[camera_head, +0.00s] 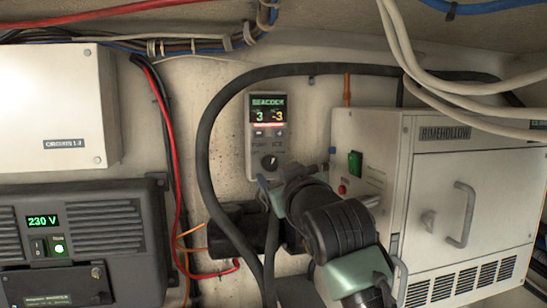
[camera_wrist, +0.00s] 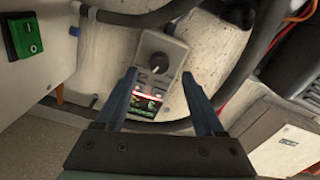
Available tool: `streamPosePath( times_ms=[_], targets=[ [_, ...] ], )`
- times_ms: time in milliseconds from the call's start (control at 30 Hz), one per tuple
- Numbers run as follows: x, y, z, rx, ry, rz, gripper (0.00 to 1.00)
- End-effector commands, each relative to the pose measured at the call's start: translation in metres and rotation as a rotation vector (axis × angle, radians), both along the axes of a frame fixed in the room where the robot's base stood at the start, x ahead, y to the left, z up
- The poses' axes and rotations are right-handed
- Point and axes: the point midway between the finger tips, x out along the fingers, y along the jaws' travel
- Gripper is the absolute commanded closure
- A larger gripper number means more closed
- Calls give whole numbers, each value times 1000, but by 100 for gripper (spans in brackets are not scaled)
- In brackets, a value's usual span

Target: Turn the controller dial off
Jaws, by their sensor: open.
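The grey controller (camera_head: 258,148) is fixed upright on the back wall. Its lit display (camera_head: 267,109) has green text on top, a green 3 and an orange -3. Its round black dial (camera_head: 270,162) is low on the panel, below two small buttons. In the wrist view the controller is upside down, with the dial (camera_wrist: 158,61) above the display (camera_wrist: 145,106). My gripper (camera_wrist: 159,74) is open, its blue fingers spread to either side of the dial in that view. Contact with the dial cannot be told. In the head view my gripper (camera_head: 268,184) is just below the dial.
A thick black hose (camera_head: 205,150) loops around the controller. A white cabinet (camera_head: 460,190) with a green switch (camera_head: 355,163) stands close on the right. A dark 230 V unit (camera_head: 90,235) and a white box (camera_head: 55,105) are on the left. Pale cables (camera_head: 400,45) hang at upper right.

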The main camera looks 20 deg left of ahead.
Motion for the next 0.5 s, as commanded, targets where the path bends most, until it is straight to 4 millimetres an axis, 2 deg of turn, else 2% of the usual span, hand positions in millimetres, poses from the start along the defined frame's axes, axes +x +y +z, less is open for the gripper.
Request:
streamPosePath(
  times_ms=[200,500],
  targets=[
    [27,19,3,-1,2,-1,30],
    [43,29,1,0,-1,0,30]
  ],
)
